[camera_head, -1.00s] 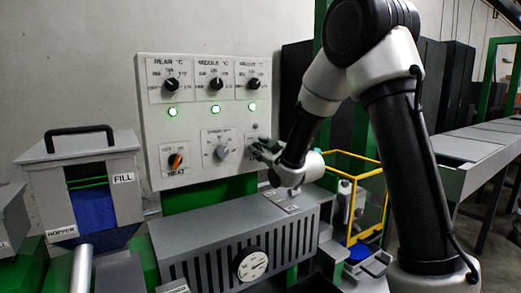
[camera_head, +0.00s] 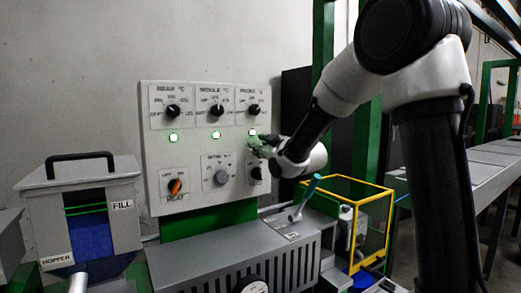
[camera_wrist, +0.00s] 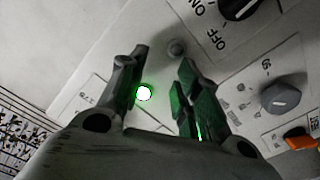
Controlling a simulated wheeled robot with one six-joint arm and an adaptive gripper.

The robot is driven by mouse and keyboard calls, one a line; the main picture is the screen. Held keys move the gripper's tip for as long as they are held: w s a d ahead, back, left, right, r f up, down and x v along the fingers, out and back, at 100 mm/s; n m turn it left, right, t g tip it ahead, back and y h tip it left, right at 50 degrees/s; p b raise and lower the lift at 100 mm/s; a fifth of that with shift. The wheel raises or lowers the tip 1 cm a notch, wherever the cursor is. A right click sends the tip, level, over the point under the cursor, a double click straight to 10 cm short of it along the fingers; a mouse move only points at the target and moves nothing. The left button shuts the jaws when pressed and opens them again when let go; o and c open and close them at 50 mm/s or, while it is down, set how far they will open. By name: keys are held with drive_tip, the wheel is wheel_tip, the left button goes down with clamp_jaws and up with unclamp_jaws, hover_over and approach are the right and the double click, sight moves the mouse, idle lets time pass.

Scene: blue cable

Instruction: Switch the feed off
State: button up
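The black rotary switch (camera_head: 256,172) sits at the lower right of the grey control panel (camera_head: 195,148), just below my gripper. Its label is too small to read in the head view. In the wrist view the black switch (camera_wrist: 240,8) is at the top edge, cut off, beside printed ON and OFF; I cannot tell its setting. My gripper (camera_head: 262,145) is near the panel's right side, close to the right green light (camera_head: 252,132). In the wrist view my gripper (camera_wrist: 163,60) has its fingers apart with nothing between the tips. I cannot tell whether it touches the panel.
The grey knob (camera_head: 221,176) and orange HEAT switch (camera_head: 175,187) are left of the black switch. Three temperature knobs are above. A teal-handled lever (camera_head: 307,192) stands on the grey housing below, beside a yellow-framed guard (camera_head: 372,203). A hopper (camera_head: 90,215) stands left.

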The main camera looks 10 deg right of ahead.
sight(260, 171)
drive_tip(key=s+d+f+m, duration=0.3)
drive_tip(key=s+f+m, duration=0.2)
drive_tip(key=s+f, duration=0.3)
drive_tip(key=x, duration=0.5)
drive_tip(key=f+x, duration=0.1)
drive_tip(key=x, duration=0.2)
drive_tip(key=shift+w+a+f, duration=0.1)
drive_tip(key=shift+w+f, duration=0.05)
drive_tip(key=shift+w, duration=0.2)
clamp_jaws()
